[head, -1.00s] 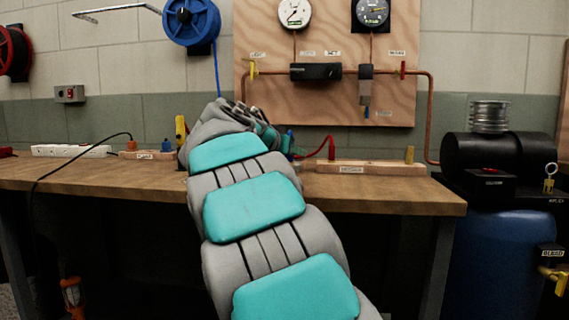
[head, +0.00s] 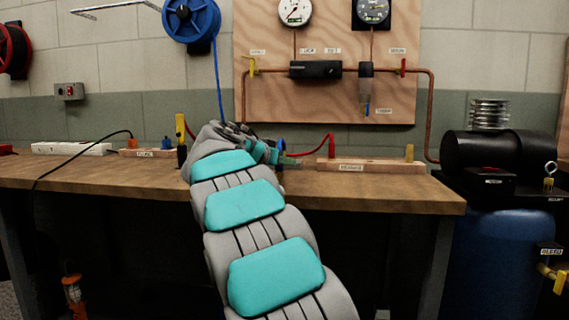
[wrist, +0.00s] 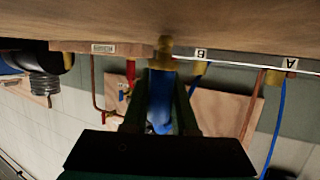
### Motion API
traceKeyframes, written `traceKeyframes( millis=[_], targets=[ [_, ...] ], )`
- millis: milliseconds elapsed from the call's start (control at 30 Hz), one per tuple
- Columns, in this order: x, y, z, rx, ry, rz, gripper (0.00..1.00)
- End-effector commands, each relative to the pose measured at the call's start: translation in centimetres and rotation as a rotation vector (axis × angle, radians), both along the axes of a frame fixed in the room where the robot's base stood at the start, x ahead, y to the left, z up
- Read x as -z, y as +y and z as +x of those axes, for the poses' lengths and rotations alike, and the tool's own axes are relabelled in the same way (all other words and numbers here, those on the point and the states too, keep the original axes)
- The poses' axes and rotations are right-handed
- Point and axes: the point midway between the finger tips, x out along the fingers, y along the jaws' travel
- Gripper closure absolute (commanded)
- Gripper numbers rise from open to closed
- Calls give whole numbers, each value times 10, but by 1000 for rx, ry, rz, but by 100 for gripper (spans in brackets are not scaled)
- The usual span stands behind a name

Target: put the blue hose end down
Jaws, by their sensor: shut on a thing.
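The blue hose end (wrist: 160,100) is between the two dark fingers of my gripper (wrist: 164,88), which is shut on it. Its brass tip (wrist: 160,50) points at the bench, which fills the top of the inverted wrist view. I cannot tell whether the tip touches the wood. In the head view my gripper (head: 276,157) is low over the bench top (head: 400,185), left of the right-hand wooden block. A small blue part (head: 281,143) shows beside it; my arm hides most of the hose end.
The blue reel (head: 191,18) hangs above, its hose (head: 219,85) running down behind my arm. A red hose (head: 320,146) lies by the right wooden block (head: 370,166). A left block (head: 147,153) and power strip (head: 70,148) sit further left. Bench top is clear toward the front right.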

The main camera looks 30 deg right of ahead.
Motion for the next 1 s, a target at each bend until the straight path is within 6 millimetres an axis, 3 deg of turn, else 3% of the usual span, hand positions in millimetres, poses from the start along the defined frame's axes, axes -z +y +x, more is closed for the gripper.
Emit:
traceKeyframes(
  millis=[400,433,667,1000],
  targets=[
    [5,0,0,1,2,0,100],
    [5,0,0,1,2,0,72],
    [4,0,0,1,2,0,46],
    [1,0,0,1,2,1,44]
  ],
)
